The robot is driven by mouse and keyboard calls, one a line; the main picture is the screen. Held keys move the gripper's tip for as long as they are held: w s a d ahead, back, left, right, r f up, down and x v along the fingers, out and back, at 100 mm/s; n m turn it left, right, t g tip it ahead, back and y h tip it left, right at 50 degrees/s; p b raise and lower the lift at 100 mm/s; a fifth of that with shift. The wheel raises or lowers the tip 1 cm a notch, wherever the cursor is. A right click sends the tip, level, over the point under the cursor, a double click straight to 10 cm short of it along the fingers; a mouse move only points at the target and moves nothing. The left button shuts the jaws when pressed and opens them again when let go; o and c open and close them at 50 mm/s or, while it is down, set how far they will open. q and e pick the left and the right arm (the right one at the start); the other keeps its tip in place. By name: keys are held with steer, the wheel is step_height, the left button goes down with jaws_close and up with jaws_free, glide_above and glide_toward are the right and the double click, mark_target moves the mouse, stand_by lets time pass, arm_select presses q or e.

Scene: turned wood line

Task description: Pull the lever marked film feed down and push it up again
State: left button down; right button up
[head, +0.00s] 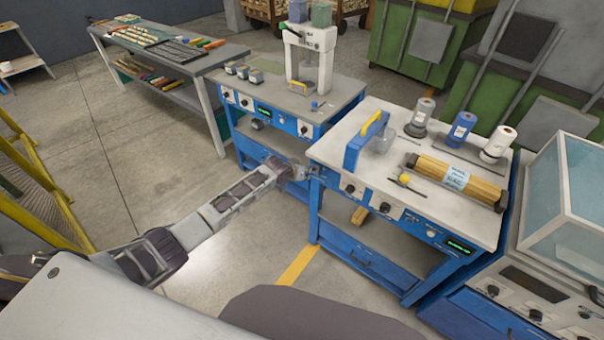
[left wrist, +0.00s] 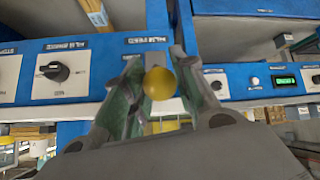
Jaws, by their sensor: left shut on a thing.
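The film feed lever shows as a round yellow knob (left wrist: 160,83) in the left wrist view, below a label (left wrist: 145,40) that seems to read film feed on the blue front panel. My left gripper (left wrist: 158,98) is shut on this knob, with a finger on each side. In the head view my left gripper (head: 303,173) is at the left front corner of the right-hand bench (head: 345,150). It hides the lever there, and the lever's shaft is mostly hidden in the wrist view too. My right gripper is not in view.
A black rotary knob (left wrist: 55,71) sits left of the lever. Another blue bench (head: 340,92) stands behind left. Open floor (head: 150,180) lies left.

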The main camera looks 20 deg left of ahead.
arm_select(q)
steer(key=shift+w+r, duration=0.2)
steer(key=shift+r, duration=0.15)
steer(key=c, duration=1.4)
jaws_free()
steer(key=shift+o, duration=1.3)
steer(key=shift+f, duration=0.1)
steer(key=shift+o, duration=0.2)
steer(key=shift+s+f, duration=0.1)
steer(key=v, duration=1.2)
